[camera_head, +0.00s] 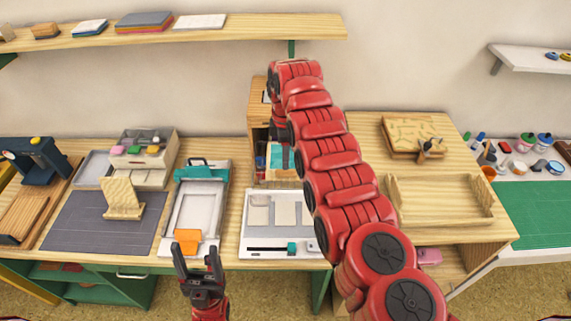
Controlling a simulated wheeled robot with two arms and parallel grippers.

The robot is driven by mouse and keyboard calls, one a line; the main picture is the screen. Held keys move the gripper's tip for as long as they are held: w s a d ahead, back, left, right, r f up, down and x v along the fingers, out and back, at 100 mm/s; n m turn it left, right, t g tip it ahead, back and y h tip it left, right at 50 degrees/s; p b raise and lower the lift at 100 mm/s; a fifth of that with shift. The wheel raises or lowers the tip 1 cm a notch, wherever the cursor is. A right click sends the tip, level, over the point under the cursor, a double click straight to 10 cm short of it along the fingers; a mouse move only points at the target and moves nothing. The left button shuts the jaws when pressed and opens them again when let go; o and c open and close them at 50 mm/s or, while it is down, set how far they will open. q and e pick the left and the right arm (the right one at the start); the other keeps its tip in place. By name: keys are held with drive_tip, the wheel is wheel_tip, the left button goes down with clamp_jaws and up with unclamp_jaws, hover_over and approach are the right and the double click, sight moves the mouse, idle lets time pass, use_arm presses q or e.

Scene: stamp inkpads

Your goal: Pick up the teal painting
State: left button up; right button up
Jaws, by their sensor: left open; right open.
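The teal painting (275,165) is a small sheet with teal, partly visible low in the wooden cubby at the middle back. My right arm reaches up across the middle and bends down at the cubby. My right gripper (283,155) is small and partly hidden in this view. It is open, pointing down at the painting; I cannot tell if it touches it. My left gripper (198,252) is open and empty, pointing up at the table's front edge, far from the painting.
An orange piece (187,240) lies just beyond my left gripper. A white board (255,232) with pale cards lies left of my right arm. A wooden tray (397,222) is right of it. A teal-ended press tray (182,212) and a grey mat (80,235) are at left.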

drive_tip(key=shift+s+f+p, duration=0.15)
drive_tip(key=shift+f+p, duration=0.3)
drive_tip(key=shift+p, duration=0.15)
drive_tip(key=shift+s+f+p, duration=0.2)
drive_tip(key=shift+f+p, duration=0.4)
drive_tip(key=shift+p, duration=0.15)
wheel_tip(320, 180, down, 2)
drive_tip(key=shift+f, duration=0.1)
drive_tip(key=shift+w+f, duration=0.15)
drive_tip(key=shift+f, duration=0.1)
clamp_jaws()
